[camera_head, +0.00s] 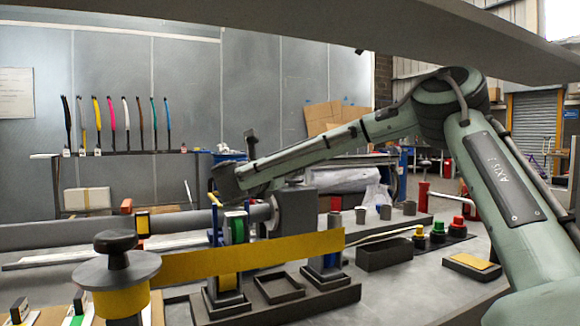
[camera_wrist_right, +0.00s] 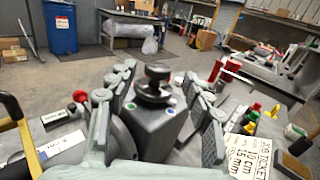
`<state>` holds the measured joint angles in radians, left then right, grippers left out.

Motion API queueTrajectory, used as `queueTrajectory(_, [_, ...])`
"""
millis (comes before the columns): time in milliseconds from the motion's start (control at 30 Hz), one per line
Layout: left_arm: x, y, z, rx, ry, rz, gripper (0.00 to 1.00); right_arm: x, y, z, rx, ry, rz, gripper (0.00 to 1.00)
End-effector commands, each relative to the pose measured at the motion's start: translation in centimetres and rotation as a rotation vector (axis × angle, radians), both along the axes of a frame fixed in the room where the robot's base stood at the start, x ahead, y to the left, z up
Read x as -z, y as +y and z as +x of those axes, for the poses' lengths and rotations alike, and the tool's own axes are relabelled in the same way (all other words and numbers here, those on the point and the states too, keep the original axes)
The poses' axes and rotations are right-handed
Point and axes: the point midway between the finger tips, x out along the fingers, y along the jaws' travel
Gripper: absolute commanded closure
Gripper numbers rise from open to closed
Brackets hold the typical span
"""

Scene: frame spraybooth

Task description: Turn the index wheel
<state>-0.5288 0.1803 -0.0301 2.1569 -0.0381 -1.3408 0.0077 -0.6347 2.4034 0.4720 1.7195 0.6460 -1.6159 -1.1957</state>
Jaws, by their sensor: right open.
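In the right wrist view a dark round knob (camera_wrist_right: 154,82), which looks like the index wheel, stands on a grey block (camera_wrist_right: 150,128) with small coloured dots on top. My right gripper (camera_wrist_right: 157,76) is open, with one jointed finger on each side of the knob. I cannot tell whether either finger touches it. In the head view a grey housing (camera_head: 298,208) with a small dark top (camera_head: 294,181) appears to be the same block. My right arm reaches in from the right to behind the bench tube; its fingers are not clear there. My left gripper is not in view.
A yellow band (camera_head: 250,254) runs across the front from a capped post (camera_head: 116,262). Dark trays (camera_head: 279,288), several grey cups and coloured buttons (camera_head: 438,229) crowd the bench. A label card (camera_wrist_right: 249,158) lies at lower right in the wrist view.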

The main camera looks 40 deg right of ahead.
Motion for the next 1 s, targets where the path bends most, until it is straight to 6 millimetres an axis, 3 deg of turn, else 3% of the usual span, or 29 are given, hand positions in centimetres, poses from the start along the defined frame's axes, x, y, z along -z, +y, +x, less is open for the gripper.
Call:
queueTrajectory(100, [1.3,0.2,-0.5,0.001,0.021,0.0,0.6,-0.1,-2.0,0.8,0.003,0.0,0.001,0.49])
queueTrajectory(300, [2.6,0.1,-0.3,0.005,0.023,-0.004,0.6,0.0,-4.0,1.8,0.0,0.0,0.001,0.49])
queueTrajectory(667, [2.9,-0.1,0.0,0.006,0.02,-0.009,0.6,0.1,-4.5,2.1,-0.001,0.0,0.001,0.51])
queueTrajectory(1000, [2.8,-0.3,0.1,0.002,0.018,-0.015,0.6,0.1,-4.4,2.1,-0.001,0.0,0.001,0.93])
